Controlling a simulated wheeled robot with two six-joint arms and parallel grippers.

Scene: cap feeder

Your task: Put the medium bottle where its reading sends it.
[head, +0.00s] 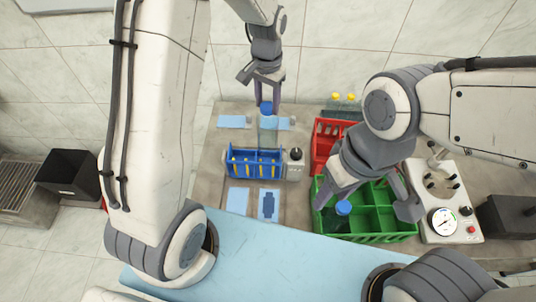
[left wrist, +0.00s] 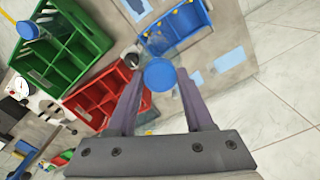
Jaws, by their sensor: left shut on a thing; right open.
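My left gripper (head: 266,92) is shut on a clear bottle with a blue cap (head: 267,128), held upright just behind the blue rack (head: 254,163). In the left wrist view the bottle's blue cap (left wrist: 160,74) shows between the fingers. My right gripper (head: 368,200) is open over the green crate (head: 385,238). Another blue-capped bottle (head: 343,209) stands in that crate's left front compartment, near the right gripper's left finger. I cannot tell by size which bottle is the medium one. A gauge device (head: 443,222) stands right of the green crate; its reading is too small to tell.
A red crate (head: 322,150) stands behind the green one, with yellow-capped bottles (head: 336,97) beyond it. A small grey device with a black knob (head: 296,160) is beside the blue rack. Light blue mats (head: 237,201) lie on the table. Black bins (head: 70,172) stand at both sides.

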